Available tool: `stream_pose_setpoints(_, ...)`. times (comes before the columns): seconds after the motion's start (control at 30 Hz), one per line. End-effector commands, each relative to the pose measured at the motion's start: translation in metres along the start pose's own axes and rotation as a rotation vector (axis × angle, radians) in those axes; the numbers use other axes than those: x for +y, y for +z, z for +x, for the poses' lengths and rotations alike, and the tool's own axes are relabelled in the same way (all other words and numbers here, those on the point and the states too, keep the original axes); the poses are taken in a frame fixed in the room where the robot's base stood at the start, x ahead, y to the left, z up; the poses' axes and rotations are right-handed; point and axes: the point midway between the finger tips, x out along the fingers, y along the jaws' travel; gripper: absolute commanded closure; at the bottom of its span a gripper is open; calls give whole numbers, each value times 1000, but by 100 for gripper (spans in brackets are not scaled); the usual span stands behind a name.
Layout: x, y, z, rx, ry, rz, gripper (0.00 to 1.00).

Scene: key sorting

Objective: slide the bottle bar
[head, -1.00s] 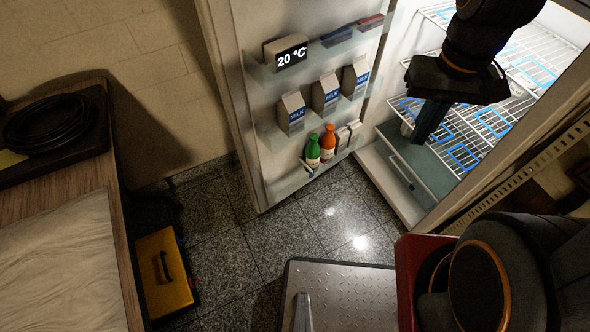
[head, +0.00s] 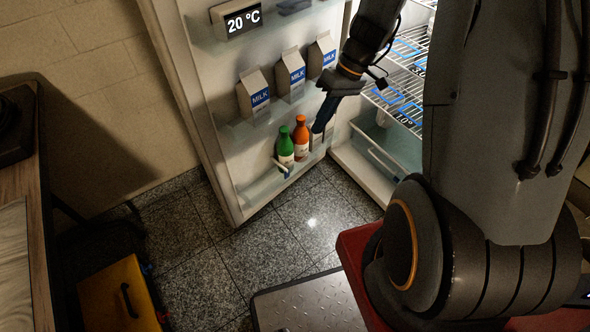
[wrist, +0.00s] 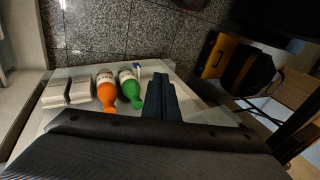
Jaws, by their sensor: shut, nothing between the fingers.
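The green bottle (head: 285,147) and the orange bottle (head: 301,138) stand side by side on the lowest shelf of the open fridge door. What looks like the small bottle bar (head: 282,166) is at the shelf front by the green bottle's foot. In the wrist view the orange bottle (wrist: 106,92) and green bottle (wrist: 130,88) lie left of my fingers, with a small pale piece, perhaps the bar (wrist: 138,70), beside the green one. My gripper (head: 318,128) is shut and empty, pointing down near the orange bottle; it also shows in the wrist view (wrist: 160,88). Contact cannot be told.
Small white cartons (wrist: 66,91) stand beside the orange bottle. Milk cartons (head: 290,75) fill the shelf above, under a 20 °C display (head: 243,20). Fridge racks (head: 405,85) lie to the right. A yellow box (head: 118,297) sits on the floor at left; the tiled floor by the door is clear.

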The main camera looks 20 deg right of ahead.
Motion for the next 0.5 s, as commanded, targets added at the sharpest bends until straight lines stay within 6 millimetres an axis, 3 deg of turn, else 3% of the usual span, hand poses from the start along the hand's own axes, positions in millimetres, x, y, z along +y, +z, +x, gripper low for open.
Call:
stream_pose_setpoints(0.03,29,-8,29,27,-28,-25,100)
stream_pose_setpoints(0.2,94,-30,83,140,-86,-144,100)
stream_pose_setpoints(0.33,127,-40,107,209,-98,-207,100)
stream_pose_setpoints(0.5,144,-44,121,249,-99,-249,100)
